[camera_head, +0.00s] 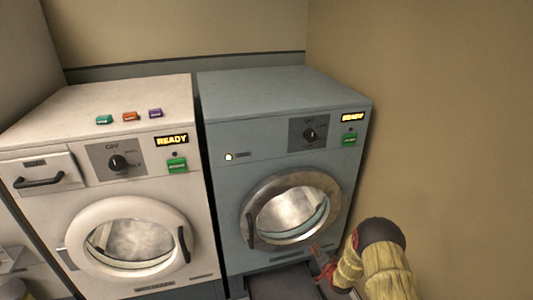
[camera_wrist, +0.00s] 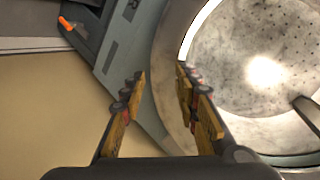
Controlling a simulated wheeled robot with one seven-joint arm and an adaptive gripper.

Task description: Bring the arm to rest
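My gripper (camera_head: 322,262) is at the lower right in the head view, low in front of the grey-blue machine (camera_head: 226,200), just below its round door (camera_head: 262,232). In the wrist view my gripper (camera_wrist: 161,75) shows two yellow-and-black fingers standing apart with nothing between them, so it is open and empty. The round door's pale rim (camera_wrist: 168,70) and perforated drum (camera_wrist: 255,40) fill the right of that view. I cannot tell whether a finger touches the door. My arm in its straw-coloured sleeve hides part of the floor and the right wall.
A white machine (camera_head: 45,215) stands at the left, with its round door (camera_head: 128,235) closed. Three small coloured boxes, including an orange one (camera_head: 130,116), lie on its top. Both displays read READY. A plain wall (camera_head: 440,110) closes off the right side.

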